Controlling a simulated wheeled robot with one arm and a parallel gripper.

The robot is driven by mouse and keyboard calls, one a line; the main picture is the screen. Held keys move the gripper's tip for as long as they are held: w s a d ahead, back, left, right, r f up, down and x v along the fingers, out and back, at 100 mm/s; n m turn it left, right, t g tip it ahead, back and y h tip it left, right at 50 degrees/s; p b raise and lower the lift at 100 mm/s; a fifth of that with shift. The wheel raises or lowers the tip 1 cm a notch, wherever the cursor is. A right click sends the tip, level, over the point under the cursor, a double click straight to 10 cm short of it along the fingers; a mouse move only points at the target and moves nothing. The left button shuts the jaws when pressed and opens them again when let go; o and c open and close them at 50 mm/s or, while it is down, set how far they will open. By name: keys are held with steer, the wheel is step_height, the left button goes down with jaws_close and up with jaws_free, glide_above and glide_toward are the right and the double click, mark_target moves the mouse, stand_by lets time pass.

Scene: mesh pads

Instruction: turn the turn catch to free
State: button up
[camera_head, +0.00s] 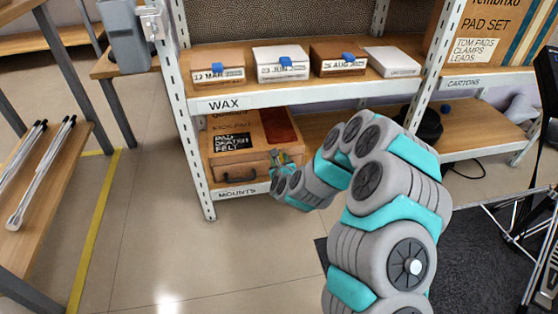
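A wooden case (224,162) with a dark label and a dark front handle (239,175) sits on the lower shelf, above the MOUNTS label. My arm reaches in from the lower right. My gripper (280,160) is at the right part of the case's front. It is small in this view, and I cannot tell whether its fingers are open or shut, or whether they touch the case. I cannot make out a turn catch; the gripper and wrist cover part of the case front.
The upper shelf (290,92) holds several small boxes above the WAX label. A white upright post (187,110) stands left of the case. At far left is a wooden bench (50,195) with metal rods. The floor (160,235) at lower left is clear. A black round object (428,125) lies right.

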jaws_close()
steer(key=shift+f, duration=0.1)
steer(key=n+t+h+b, duration=0.1)
steer(key=n, duration=0.3)
steer(key=n+t+h+b, duration=0.2)
steer(key=n, duration=0.2)
steer(key=n+t+h+b, duration=0.1)
steer(key=n, duration=0.3)
steer(key=shift+s+a+f+t+h+b, duration=0.1)
steer(key=shift+a+f+t+h+b, duration=0.2)
steer(key=shift+f+t+b, duration=0.1)
stand_by(0.3)
steer(key=shift+r+n, duration=0.15)
steer(key=shift+n, duration=0.15)
stand_by(0.3)
steer(key=o, duration=0.7)
jaws_free()
steer(key=shift+o, duration=0.2)
